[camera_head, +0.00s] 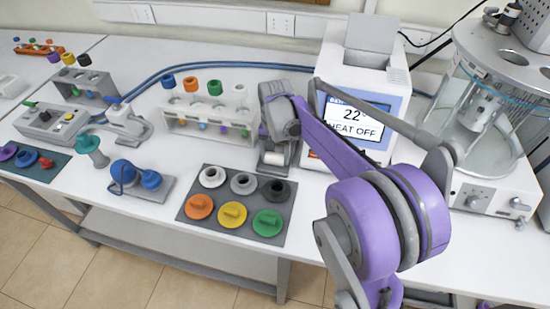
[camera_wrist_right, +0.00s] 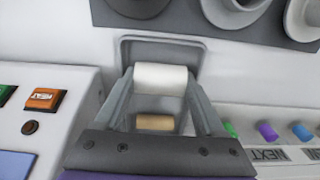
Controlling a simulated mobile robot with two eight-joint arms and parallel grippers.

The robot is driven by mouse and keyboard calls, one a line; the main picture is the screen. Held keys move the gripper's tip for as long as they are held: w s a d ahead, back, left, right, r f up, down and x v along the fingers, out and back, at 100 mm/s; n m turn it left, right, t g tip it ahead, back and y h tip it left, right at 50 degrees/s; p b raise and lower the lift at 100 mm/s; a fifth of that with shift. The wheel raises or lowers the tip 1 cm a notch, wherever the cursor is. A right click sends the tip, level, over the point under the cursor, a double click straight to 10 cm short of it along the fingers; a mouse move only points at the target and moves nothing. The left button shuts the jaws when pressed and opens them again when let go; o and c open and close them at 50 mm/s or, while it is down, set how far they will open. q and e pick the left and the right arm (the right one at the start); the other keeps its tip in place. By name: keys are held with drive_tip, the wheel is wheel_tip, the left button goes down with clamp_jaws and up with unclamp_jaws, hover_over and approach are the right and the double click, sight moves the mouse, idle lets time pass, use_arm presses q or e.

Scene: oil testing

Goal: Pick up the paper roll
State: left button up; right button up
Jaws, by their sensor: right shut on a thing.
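The paper roll (camera_wrist_right: 160,77) is a short white cylinder; in the wrist view it lies between the fingertips of my right gripper (camera_wrist_right: 160,84), one finger at each end. In the head view the white roll (camera_head: 276,157) shows partly below the gripper, whose arm comes in from the right. My right gripper is shut on the roll. The roll is at a small grey holder (camera_wrist_right: 203,48) on the table; I cannot tell whether it still touches it. A small tan cylinder (camera_wrist_right: 155,122) shows between the fingers. My left gripper is not in view.
The heating device (camera_head: 360,115) with its screen stands close right of the roll. A white tube rack (camera_head: 190,128) stands left. A grey mat (camera_head: 226,217) with several coloured lids lies in front. A glass-walled apparatus (camera_head: 490,100) stands at far right.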

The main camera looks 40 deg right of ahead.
sight(275, 155)
wheel_tip(275, 155, up, 10)
drive_tip(key=shift+r+p, duration=0.1)
drive_tip(key=shift+p, duration=0.2)
idle(0.5)
